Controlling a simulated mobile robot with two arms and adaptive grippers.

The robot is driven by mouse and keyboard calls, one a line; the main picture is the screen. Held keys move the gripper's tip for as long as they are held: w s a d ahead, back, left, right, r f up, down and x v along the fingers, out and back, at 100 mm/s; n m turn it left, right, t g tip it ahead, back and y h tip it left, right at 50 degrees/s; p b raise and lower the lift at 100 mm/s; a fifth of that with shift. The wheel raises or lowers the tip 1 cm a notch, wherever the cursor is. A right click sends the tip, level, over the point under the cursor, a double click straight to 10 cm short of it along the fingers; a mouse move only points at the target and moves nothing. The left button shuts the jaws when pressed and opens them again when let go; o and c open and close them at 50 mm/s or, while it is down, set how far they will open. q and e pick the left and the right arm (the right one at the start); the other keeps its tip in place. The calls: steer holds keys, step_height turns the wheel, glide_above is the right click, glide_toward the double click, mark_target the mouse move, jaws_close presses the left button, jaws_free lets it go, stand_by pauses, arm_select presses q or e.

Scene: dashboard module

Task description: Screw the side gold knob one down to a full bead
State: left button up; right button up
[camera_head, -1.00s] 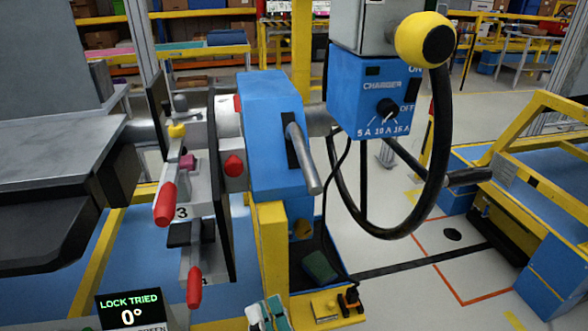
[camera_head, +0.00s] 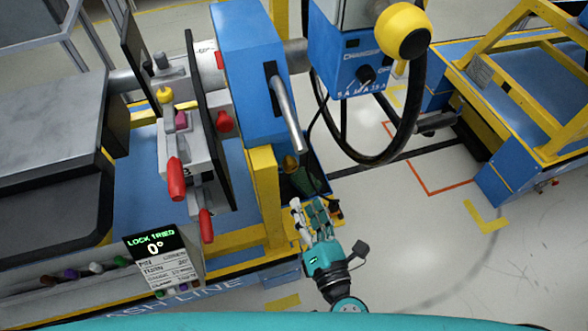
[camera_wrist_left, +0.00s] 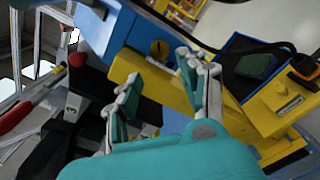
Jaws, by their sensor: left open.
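The side gold knob (camera_head: 290,163) is a small rounded knob low on the side of the blue housing, just right of the yellow post. It also shows in the left wrist view (camera_wrist_left: 159,48), beyond the fingers on a blue face. My left gripper (camera_head: 311,205), teal with grey fingers, is below the knob in the head view and apart from it. In the left wrist view its fingers (camera_wrist_left: 163,75) are spread, with nothing between them. Whether the knob sits flush, or any bead, is too small to tell. My right gripper is not in view.
The yellow post (camera_head: 263,195) and blue housing (camera_head: 240,55) stand left of the knob, with a grey lever (camera_head: 285,112) above. A black-rimmed tray with a green item (camera_wrist_left: 256,65) lies beside it. A display (camera_head: 154,247) reads "LOCK TRIED 0°".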

mark_target(292, 169)
arm_select(q)
steer(key=p+x, duration=0.1)
steer(key=x, duration=0.8)
steer(key=c, duration=0.8)
steer(key=shift+d+f, duration=0.1)
jaws_close()
steer(key=shift+s+d, duration=0.1)
steer(key=shift+a+m+b, duration=0.2)
steer(key=shift+m+b, duration=0.3)
steer(key=shift+m, duration=0.2)
steer(key=shift+r+m+p, duration=0.2)
steer(key=shift+m+p, duration=0.2)
steer(key=shift+m, duration=0.1)
steer(key=shift+f+m, duration=0.1)
steer(key=shift+m, duration=0.4)
